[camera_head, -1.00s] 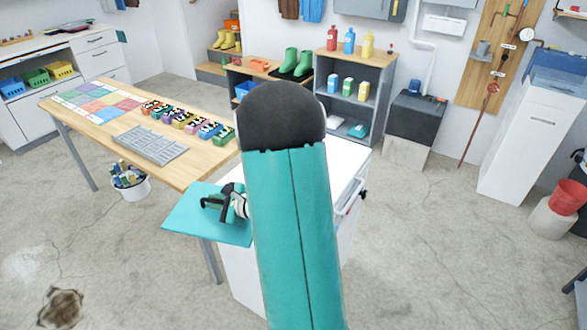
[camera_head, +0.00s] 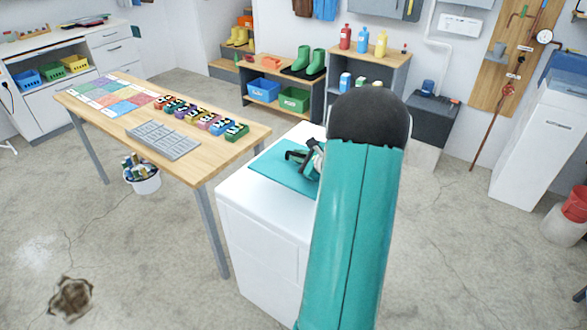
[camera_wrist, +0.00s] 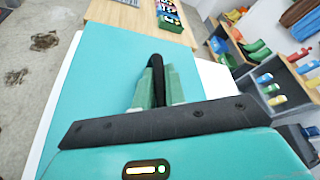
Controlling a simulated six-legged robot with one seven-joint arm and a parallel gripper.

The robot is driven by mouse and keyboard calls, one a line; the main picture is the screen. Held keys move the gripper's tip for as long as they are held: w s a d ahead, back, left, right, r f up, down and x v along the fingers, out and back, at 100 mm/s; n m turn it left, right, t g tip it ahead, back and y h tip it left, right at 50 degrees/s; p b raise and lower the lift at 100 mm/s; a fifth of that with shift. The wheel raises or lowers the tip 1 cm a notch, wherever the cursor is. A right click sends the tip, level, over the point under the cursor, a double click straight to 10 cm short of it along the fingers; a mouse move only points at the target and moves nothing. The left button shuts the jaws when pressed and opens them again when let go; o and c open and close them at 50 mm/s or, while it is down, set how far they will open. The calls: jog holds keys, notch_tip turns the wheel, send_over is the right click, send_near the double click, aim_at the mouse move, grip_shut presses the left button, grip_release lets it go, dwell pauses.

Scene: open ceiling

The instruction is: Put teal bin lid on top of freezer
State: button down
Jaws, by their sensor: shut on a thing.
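The teal bin lid (camera_head: 279,170) is a flat teal panel with a dark handle. It is over the white top of the freezer (camera_head: 262,240) in the head view; I cannot tell whether it rests on it or hovers just above. My gripper (camera_head: 304,158) is shut on the lid's handle. My teal arm hides the lid's right end and much of the freezer. In the wrist view the lid (camera_wrist: 105,65) fills the middle, and my gripper (camera_wrist: 155,75) closes on the dark handle, with white freezer top showing along both sides.
A wooden table (camera_head: 225,150) with a grey rack, coloured tiles and several small boxes stands left of the freezer. A white bucket (camera_head: 142,180) is under it. Shelves (camera_head: 375,70) with bottles stand behind. Open floor lies at front left and right.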

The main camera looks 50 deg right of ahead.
jog(key=w+d+f, duration=0.1)
jog(key=f, duration=0.1)
jog(key=w+d+f, duration=0.1)
jog(key=w+f, duration=0.1)
jog(key=w+d+f, duration=0.1)
jog(key=w+f, duration=0.1)
jog(key=shift+f, duration=0.15)
jog(key=shift+w+f, duration=0.2)
jog(key=shift+f, duration=1.4)
jog(key=shift+f, duration=0.1)
jog(key=c, duration=1.5)
grip_release()
jog(key=shift+o, duration=0.2)
